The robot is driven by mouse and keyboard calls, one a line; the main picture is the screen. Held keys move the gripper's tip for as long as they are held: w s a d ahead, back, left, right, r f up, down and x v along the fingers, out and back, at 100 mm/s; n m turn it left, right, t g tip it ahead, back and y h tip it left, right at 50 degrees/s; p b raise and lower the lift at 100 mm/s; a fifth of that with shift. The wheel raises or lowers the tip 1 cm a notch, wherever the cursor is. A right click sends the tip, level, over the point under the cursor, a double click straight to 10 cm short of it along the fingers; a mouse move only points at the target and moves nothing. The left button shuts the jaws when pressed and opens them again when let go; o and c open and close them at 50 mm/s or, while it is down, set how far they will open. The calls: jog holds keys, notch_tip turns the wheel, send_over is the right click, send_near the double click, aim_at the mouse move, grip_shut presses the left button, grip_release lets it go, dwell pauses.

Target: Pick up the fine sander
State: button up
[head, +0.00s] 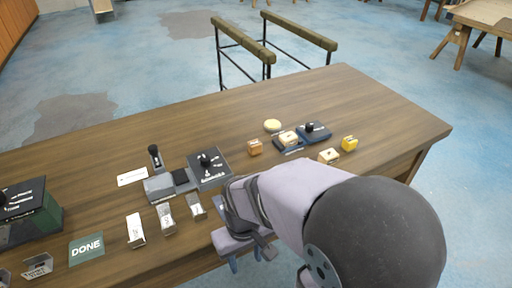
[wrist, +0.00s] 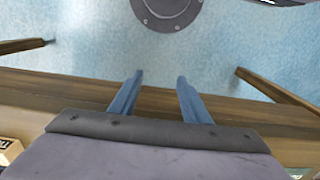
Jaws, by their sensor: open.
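My gripper (head: 247,259) is open and empty, hanging at the near edge of the wooden table, left of my arm in the head view. Its two blue fingers stand apart in the wrist view (wrist: 160,82), with only the table's edge and the blue floor behind them. Small sander-like blocks stand on the table's right half in the head view: an orange block (head: 254,147), a round yellow piece (head: 272,125), a tan block (head: 289,138), another tan block (head: 329,156) and a yellow block (head: 349,143). I cannot tell which is the fine sander; labels are too small.
The wooden table (head: 350,95) has free room at its far right. A dark labelled device (head: 209,169), a dark blue holder (head: 314,132), several small card stands (head: 166,217) and a green DONE card (head: 86,247) stand on it. Two trestles (head: 300,31) are behind.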

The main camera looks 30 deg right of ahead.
dwell(0.3)
jog(key=o, duration=0.3)
jog(key=w+d+r+p, duration=0.1)
jog(key=w+r+p, duration=0.1)
jog(key=w, duration=0.3)
jog(key=w+d+r+t+p, duration=0.1)
jog(key=w+r+p, duration=0.1)
jog(key=w+r, duration=0.2)
jog(key=w+d+r+m+t+p, duration=0.1)
jog(key=w+d+r+p, duration=0.1)
jog(key=w, duration=0.4)
jog(key=shift+w+r+p, duration=0.2)
jog(key=shift+r+p, duration=0.15)
jog(key=shift+r, duration=0.35)
jog(key=w+d+r+t+p, duration=0.1)
jog(key=w+d+r+p, duration=0.15)
jog(key=w+d, duration=0.4)
jog(key=n+t+p, duration=0.1)
jog(key=t+p, duration=0.1)
jog(key=p, duration=0.1)
send_over(255, 144)
jog(key=s, duration=0.2)
jog(key=shift+s+p+x, duration=0.2)
jog(key=shift+p+x, duration=0.4)
jog(key=shift+x, duration=1.2)
jog(key=shift+s+p+x, duration=0.15)
jog(key=shift+p+x, duration=0.45)
jog(key=shift+x, duration=1.15)
jog(key=shift+d+f, duration=0.1)
jog(key=shift+f, duration=0.1)
